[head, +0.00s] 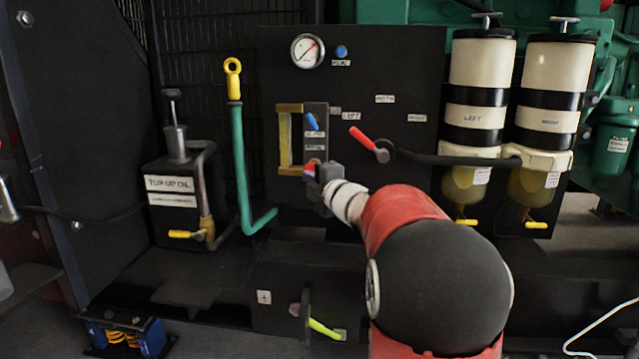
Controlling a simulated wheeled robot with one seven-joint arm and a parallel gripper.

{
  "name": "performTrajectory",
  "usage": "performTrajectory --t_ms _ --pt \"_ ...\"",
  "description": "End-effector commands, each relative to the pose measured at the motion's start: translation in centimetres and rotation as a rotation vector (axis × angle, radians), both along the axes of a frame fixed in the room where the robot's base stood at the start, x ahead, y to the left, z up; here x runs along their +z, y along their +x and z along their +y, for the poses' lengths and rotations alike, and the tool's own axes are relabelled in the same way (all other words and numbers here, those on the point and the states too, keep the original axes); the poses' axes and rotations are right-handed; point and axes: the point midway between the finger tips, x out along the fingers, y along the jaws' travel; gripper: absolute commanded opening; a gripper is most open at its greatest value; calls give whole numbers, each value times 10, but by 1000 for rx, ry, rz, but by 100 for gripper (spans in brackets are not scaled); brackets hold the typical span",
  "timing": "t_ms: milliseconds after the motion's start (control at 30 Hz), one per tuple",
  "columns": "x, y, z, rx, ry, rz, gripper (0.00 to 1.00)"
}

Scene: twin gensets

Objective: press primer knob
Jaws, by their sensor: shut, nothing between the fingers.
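No control here carries a readable label "primer", so I cannot tell for sure which is the primer knob. T-shaped metal handles stand on top of the left filter (479,70) and the right filter (553,75); the left handle (486,17) and right handle (563,20) both look upright. A round blue button (341,51) sits beside the gauge on the black panel.
A red-handled lever (366,140) and dark hose lie between my gripper and the filters. The top-up oil can (172,195) and a teal dipstick tube (240,165) stand left. Yellow drain valves (466,221) hang under the filters. Open space lies before the panel's left side.

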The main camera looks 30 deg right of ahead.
Motion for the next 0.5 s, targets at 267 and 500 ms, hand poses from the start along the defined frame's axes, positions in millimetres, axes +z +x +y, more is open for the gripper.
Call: performTrajectory --t_ms 267,500 --pt "0 -50 -3 -3 0 0 0" --pt "1 -88 -5 -1 -1 -1 0"
